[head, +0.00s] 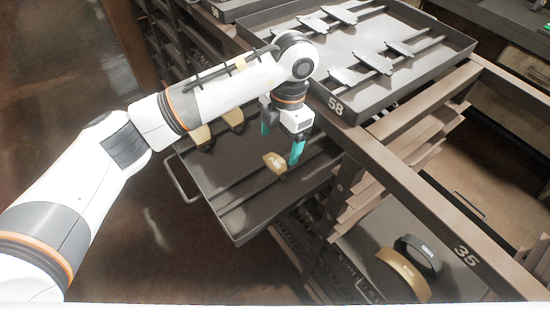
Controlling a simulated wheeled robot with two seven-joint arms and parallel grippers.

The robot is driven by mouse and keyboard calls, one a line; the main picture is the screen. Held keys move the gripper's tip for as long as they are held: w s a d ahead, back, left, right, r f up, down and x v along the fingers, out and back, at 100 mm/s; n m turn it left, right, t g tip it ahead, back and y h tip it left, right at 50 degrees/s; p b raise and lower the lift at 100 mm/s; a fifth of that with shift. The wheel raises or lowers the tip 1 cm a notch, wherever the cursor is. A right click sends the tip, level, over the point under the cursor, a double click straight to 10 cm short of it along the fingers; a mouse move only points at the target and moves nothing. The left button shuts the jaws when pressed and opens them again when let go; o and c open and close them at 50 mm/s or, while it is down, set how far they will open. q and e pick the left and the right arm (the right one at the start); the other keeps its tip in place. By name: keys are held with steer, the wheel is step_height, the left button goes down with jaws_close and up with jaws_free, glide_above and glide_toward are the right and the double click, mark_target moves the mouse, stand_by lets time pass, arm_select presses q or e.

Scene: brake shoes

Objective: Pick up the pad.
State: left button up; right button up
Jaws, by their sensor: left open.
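A tan, curved pad (275,163) with a small label sits in the grey pulled-out tray (237,222) below the number 58. My left gripper (281,145) has teal fingers and is open. It points down into the tray, just above and behind the pad in the picture. One finger is close to the pad's right end; I cannot tell whether they touch. Two more tan pads (233,118) lie farther back in the same tray, partly behind my arm. My right gripper is not in view.
An upper tray (335,101) holds several flat metal parts (361,68). A beam (430,185) of the rack runs along the right of the lower tray. A shelf by the number 35 holds a tan shoe (403,274) and a black shoe (418,252). The floor at the left is clear.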

mark_target(277, 162)
arm_select(q)
steer(key=shift+f, duration=0.45)
steer(key=shift+w+f, duration=0.15)
steer(key=shift+f, duration=0.15)
steer(key=f+p, duration=0.3)
steer(key=f, duration=0.1)
steer(key=shift+a+f, duration=0.15)
steer(key=shift+a, duration=0.05)
steer(key=shift+f, duration=0.45)
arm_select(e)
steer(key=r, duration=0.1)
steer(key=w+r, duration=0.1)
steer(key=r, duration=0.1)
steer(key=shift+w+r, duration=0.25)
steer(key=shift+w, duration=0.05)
arm_select(q)
steer(key=shift+c, duration=0.2)
steer(key=c, duration=0.7)
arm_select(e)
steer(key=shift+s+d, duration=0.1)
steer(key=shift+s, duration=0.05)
arm_select(q)
steer(key=shift+o, duration=0.2)
